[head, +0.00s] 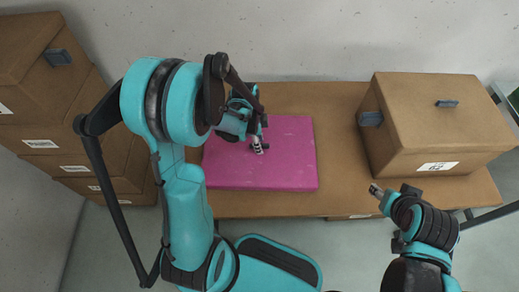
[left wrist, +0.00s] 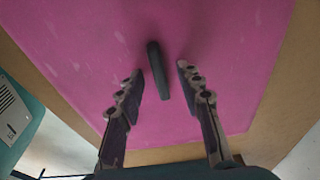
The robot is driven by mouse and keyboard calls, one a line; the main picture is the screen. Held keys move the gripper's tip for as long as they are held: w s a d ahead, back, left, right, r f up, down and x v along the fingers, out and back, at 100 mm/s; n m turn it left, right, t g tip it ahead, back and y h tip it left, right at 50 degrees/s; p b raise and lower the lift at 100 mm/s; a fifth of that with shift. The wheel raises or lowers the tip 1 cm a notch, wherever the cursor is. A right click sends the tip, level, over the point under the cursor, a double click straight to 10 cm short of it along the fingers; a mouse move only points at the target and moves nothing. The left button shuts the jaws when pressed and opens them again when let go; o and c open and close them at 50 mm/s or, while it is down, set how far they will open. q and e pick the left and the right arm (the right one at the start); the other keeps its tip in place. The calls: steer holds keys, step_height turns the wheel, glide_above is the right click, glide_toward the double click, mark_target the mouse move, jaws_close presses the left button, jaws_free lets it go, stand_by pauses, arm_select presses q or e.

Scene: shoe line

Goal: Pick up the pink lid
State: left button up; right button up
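The pink lid (head: 290,165) lies flat at the middle of the brown table in the head view, and the same lid fills most of the left wrist view (left wrist: 75,50). A dark bar handle (left wrist: 158,72) stands out from its middle. My left gripper (head: 258,148) is over the lid, pointing down, and hides the handle in the head view. In the left wrist view its two fingers (left wrist: 160,82) are apart, one on each side of the handle, with gaps between. I cannot tell how far above the lid they are. My right gripper (head: 377,190) is away to the right, near the table's front edge; its finger opening is not clear.
A closed brown box (head: 430,130) with a label and grey handles stands on the right of the table (head: 340,110). Several brown boxes (head: 35,125) are stacked at the left. A wall is behind the table. A bare strip of table lies between lid and right box.

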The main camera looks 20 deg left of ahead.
arm_select(q)
jaws_close()
steer(key=shift+r, duration=0.1)
